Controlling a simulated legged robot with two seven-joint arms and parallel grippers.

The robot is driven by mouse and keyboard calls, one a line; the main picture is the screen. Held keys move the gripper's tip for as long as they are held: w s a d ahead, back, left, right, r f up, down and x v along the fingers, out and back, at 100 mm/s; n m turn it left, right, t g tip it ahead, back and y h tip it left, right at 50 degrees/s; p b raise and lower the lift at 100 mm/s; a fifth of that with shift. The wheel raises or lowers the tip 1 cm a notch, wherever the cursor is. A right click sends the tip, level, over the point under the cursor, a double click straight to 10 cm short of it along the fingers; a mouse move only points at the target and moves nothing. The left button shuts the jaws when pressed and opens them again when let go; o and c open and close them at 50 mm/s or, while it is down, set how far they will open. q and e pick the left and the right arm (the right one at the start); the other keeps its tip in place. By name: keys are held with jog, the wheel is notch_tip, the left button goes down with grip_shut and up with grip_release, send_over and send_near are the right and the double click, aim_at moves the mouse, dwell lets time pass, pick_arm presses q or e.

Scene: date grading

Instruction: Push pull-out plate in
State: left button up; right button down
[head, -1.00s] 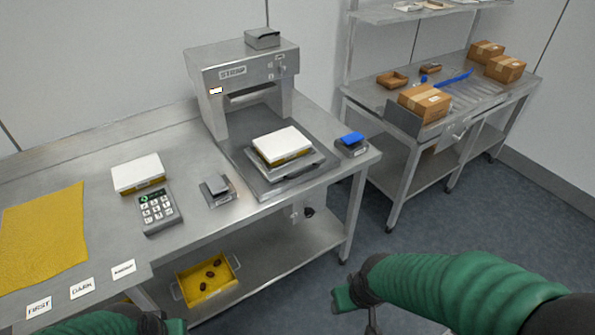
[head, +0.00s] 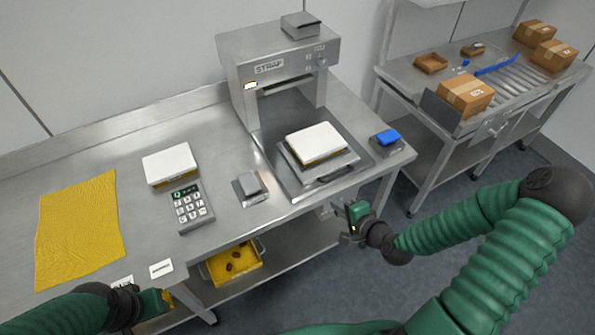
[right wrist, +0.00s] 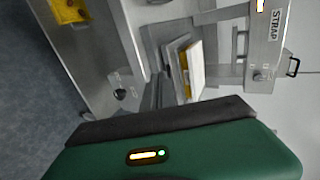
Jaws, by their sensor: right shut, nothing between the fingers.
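The pull-out plate (head: 345,165) is a grey metal plate with a dark front handle. It sticks out from the grey strapping machine (head: 262,68), and a box with a white top (head: 316,140) rests on it. The plate and box also show sideways in the right wrist view, with the box (right wrist: 196,66) standing out most. My right gripper (head: 342,212) is shut and empty, just off the bench's front edge, below and to the right of the plate's handle, apart from it. My left gripper (head: 160,303) is at the lower left by the bench's front edge; its fingers are unclear.
A small grey block on a base (head: 250,187), a keypad scale (head: 190,206), another white-topped box (head: 170,163) and a yellow cloth (head: 76,228) lie left of the plate. A blue-topped pad (head: 387,140) is right of it. A yellow crate (head: 222,277) sits on the lower shelf.

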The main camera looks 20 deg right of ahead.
send_near(310, 182)
notch_tip(310, 182, down, 3)
jog(key=w, duration=0.2)
jog(key=shift+w+a+p, duration=0.15)
jog(key=shift+w+p, duration=0.4)
jog(key=shift+w, duration=0.55)
jog(key=shift+w+a, duration=0.1)
jog(key=shift+w, duration=0.55)
jog(key=shift+w, duration=0.1)
